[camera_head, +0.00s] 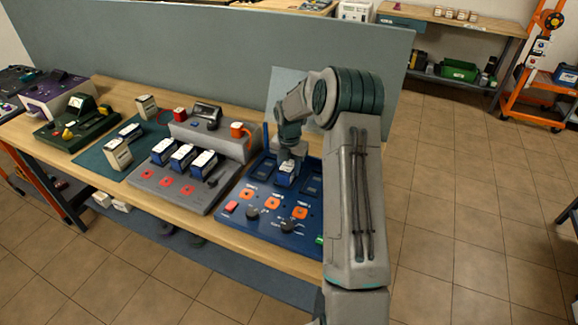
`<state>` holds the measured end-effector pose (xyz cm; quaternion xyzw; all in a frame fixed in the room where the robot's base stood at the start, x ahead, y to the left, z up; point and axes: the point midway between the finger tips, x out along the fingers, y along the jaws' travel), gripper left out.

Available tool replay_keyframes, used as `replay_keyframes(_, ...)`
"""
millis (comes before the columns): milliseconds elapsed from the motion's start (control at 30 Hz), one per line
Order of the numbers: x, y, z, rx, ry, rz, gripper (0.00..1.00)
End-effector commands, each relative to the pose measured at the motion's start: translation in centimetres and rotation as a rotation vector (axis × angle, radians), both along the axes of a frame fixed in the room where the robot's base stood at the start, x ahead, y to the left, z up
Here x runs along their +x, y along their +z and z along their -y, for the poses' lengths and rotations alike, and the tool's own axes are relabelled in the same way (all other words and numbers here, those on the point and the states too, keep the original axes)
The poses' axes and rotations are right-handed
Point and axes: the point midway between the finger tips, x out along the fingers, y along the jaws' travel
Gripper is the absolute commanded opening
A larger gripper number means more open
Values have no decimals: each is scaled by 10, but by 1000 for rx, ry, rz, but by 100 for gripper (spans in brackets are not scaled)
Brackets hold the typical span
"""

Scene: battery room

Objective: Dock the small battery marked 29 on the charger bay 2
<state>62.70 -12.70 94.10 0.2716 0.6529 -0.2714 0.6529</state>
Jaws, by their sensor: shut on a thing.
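My gripper (289,160) points down over the blue charger (238,207) and is shut on a small blue battery with a white top (285,173). The battery is at the middle bay of the charger, between a dark empty bay on the left (264,168) and another on the right (313,184). I cannot tell whether it is seated or just above the bay. Its number is too small to read, and the fingers partly hide it. The charger's front has orange squares, black knobs and a red button.
A grey charger (175,196) on the left holds several blue-and-white batteries. Beyond it are pale batteries on a green mat (92,160) and a dark green device (72,128). A grey partition (200,50) stands behind the wooden bench. Tiled floor is open to the right.

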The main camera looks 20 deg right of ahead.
Motion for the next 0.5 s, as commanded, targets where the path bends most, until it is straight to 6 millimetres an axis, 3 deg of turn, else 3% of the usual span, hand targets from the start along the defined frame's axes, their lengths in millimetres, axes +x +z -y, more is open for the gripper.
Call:
replay_keyframes(200,0,-4,0,0,0,1,0)
replay_keyframes(233,0,-4,0,-1,0,2,42)
replay_keyframes(267,0,-3,0,-1,0,2,48)
replay_keyframes(500,0,-5,0,0,0,-1,48)
